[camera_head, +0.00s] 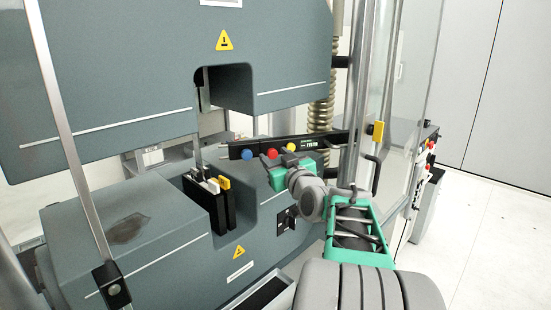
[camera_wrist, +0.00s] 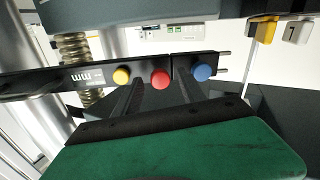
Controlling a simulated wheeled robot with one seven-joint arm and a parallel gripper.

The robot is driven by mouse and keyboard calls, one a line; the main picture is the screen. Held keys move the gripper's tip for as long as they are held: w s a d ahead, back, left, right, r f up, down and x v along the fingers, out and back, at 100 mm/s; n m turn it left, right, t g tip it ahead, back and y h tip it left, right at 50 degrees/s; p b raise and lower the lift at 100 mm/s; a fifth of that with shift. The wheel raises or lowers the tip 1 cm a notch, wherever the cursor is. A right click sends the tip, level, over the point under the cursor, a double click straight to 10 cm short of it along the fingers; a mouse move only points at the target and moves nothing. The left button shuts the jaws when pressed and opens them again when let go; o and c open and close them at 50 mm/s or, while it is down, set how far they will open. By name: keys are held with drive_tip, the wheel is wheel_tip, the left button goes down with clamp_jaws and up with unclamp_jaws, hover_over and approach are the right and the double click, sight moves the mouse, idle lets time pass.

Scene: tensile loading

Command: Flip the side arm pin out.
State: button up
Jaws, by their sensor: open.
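The black side arm (camera_head: 315,141) runs across the machine's front opening and also shows in the wrist view (camera_wrist: 45,84). It carries a blue knob (camera_head: 247,154), a red knob (camera_head: 272,153) and a yellow knob (camera_head: 291,147). In the wrist view, the yellow knob (camera_wrist: 122,75), red knob (camera_wrist: 160,80) and blue knob (camera_wrist: 203,73) sit in a row. My gripper (camera_head: 266,158) is open at the side arm. In the wrist view, its two dark fingers (camera_wrist: 157,88) point at the bar, on either side of the red knob. Contact cannot be told.
The grey upper machine body (camera_head: 285,60) hangs above the side arm. Black slots with white and yellow-topped pieces (camera_head: 208,195) stand left of my gripper. A clear door (camera_head: 410,100) and metal posts are at the right. A coiled hose (camera_head: 318,113) hangs behind.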

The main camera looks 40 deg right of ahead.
drive_tip(key=b+v, duration=0.2)
drive_tip(key=v, duration=0.5)
drive_tip(key=shift+s, duration=0.4)
drive_tip(key=shift+a, duration=0.1)
drive_tip(key=s+d+f+m+g, duration=0.1)
drive_tip(key=s+f+m+g, duration=0.15)
drive_tip(key=f, duration=0.55)
drive_tip(key=s+d+f+m+g, duration=0.1)
drive_tip(key=s+f+m+g, duration=0.2)
drive_tip(key=f, duration=0.5)
drive_tip(key=s+a+f+m+g+y, duration=0.1)
drive_tip(key=s+a+f+g, duration=0.25)
drive_tip(key=s+f, duration=0.25)
drive_tip(key=s+a+f+m+g+y, duration=0.1)
drive_tip(key=s+a+f+g+y, duration=0.1)
drive_tip(key=s+f+g, duration=0.4)
drive_tip(key=w+a+n+y, duration=0.1)
drive_tip(key=w+a+n, duration=0.2)
drive_tip(key=a, duration=2.1)
drive_tip(key=n, duration=0.5)
drive_tip(key=shift+w+a+n+t, duration=0.25)
drive_tip(key=shift+n+t, duration=0.1)
drive_tip(key=shift+t, duration=0.05)
